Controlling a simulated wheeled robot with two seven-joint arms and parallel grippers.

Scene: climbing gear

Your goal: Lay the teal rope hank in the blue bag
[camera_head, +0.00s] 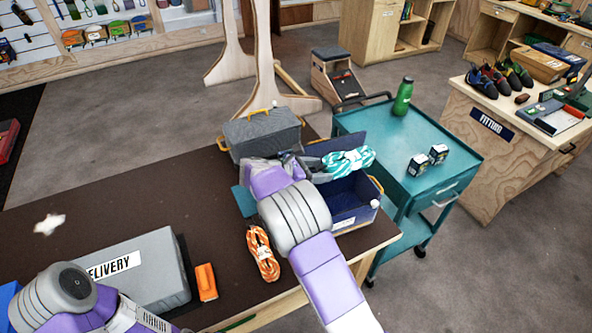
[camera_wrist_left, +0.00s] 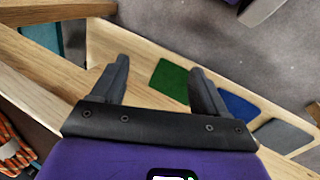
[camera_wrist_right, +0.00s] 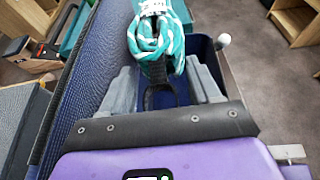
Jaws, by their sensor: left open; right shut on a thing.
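The teal rope hank (camera_head: 347,161), teal and white, is in my right gripper (camera_head: 318,168). The hank hangs over the open blue bag (camera_head: 346,222), near its top. In the right wrist view the fingers of the right gripper (camera_wrist_right: 160,82) are shut on a dark loop at the end of the hank (camera_wrist_right: 157,35). The blue inside of the bag (camera_wrist_right: 203,50) shows behind and beside the hank. My left gripper (camera_wrist_left: 158,68) is open and empty in the left wrist view, above a wooden edge. It is outside the head view.
A grey bag (camera_head: 262,134) stands behind the blue bag. An orange rope hank (camera_head: 262,254), an orange block (camera_head: 206,282) and a grey delivery box (camera_head: 150,275) are on the dark table (camera_head: 110,205). A teal cart (camera_head: 400,140) with a green bottle (camera_head: 403,97) stands right.

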